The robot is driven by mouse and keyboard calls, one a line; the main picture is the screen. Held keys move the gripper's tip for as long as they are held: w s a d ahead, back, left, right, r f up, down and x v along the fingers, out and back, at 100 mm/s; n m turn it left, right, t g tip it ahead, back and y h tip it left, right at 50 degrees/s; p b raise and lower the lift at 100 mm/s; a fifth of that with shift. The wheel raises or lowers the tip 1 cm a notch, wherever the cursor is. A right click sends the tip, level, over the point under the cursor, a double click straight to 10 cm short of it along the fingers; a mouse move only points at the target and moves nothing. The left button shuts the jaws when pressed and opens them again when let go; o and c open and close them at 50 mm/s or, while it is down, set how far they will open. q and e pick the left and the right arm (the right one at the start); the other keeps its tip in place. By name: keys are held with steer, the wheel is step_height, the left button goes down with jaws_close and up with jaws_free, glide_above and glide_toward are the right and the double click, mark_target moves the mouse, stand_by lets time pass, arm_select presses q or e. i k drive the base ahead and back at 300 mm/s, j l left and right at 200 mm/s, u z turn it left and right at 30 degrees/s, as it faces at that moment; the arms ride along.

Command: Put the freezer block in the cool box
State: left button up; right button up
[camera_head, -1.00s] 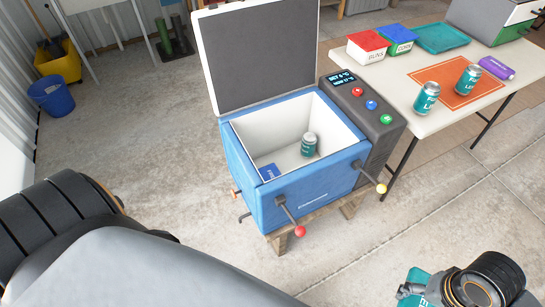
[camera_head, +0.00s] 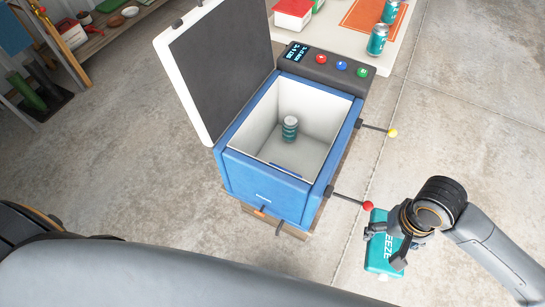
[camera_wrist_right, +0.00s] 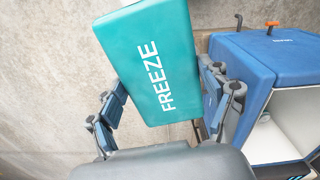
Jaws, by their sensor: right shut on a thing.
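The teal freezer block (camera_head: 379,262), marked FREEZE, is in my right gripper (camera_head: 388,246), whose fingers are shut on it. In the head view they are to the right of the cool box, outside it. The right wrist view shows the block (camera_wrist_right: 150,65) between the fingers, with the box (camera_wrist_right: 258,60) at the right. The blue cool box (camera_head: 262,190) stands with its lid (camera_head: 222,65) open and tilted to the left. Inside its white interior stands a teal can (camera_head: 290,128). A blue edge shows near the inner front wall, mostly hidden. My left gripper is out of view.
Levers with a red knob (camera_head: 368,205) and a yellow knob (camera_head: 392,132) stick out from the box's right side, near my right gripper. A control panel (camera_head: 325,62) is at its back. A table with cans (camera_head: 377,40) stands behind. Bare floor lies to the right.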

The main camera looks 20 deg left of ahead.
mark_target(302, 159)
steer(key=i+j+z, duration=0.15)
steer(key=j+z, duration=0.15)
steer(key=j, duration=0.85)
steer(key=j+z, duration=0.3)
steer(key=j, duration=0.8)
steer(key=i+j+z, duration=0.3)
steer(key=i+j, duration=0.15)
steer(key=j, duration=0.25)
steer(key=i+j+z, duration=0.1)
steer(key=j, duration=0.3)
steer(key=i, duration=0.05)
